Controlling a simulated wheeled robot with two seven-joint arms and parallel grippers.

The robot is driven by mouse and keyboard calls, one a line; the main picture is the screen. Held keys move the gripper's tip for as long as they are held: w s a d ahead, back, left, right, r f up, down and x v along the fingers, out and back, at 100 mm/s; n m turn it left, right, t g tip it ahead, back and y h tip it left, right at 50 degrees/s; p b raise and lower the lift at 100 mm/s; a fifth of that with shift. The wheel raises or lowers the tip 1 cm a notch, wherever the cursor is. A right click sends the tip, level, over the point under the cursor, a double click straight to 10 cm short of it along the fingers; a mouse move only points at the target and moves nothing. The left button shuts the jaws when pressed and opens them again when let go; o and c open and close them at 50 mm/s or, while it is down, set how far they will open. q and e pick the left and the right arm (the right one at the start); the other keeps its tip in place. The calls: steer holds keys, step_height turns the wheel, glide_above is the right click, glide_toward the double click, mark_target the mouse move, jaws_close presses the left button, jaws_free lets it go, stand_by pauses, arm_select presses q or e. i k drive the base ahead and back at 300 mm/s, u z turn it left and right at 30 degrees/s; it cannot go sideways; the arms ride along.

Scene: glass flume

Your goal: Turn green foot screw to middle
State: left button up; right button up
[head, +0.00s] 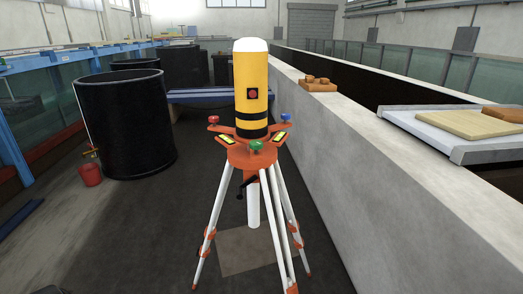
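The green foot screw (256,145) is at the front of the orange tripod head (250,158), facing me. A red foot screw (214,120) is at the left and a blue foot screw (285,117) at the right. A yellow cylindrical instrument (251,85) with black bands and a white top stands upright on the head. Pale level vials (225,139) lie on the orange arms; their bubbles are too small to read. The white-legged tripod (225,200) stands on the floor. Neither of my grippers is in view.
A long concrete wall (400,200) runs along the right, with a tray (450,130) and wooden board (467,123) on it. A black tank (125,125) and red object (91,174) stand at left. The dark floor between is mostly clear.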

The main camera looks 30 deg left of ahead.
mark_target(256, 145)
steer(key=z, duration=1.05)
steer(key=i, duration=0.3)
steer(key=u, duration=1.85)
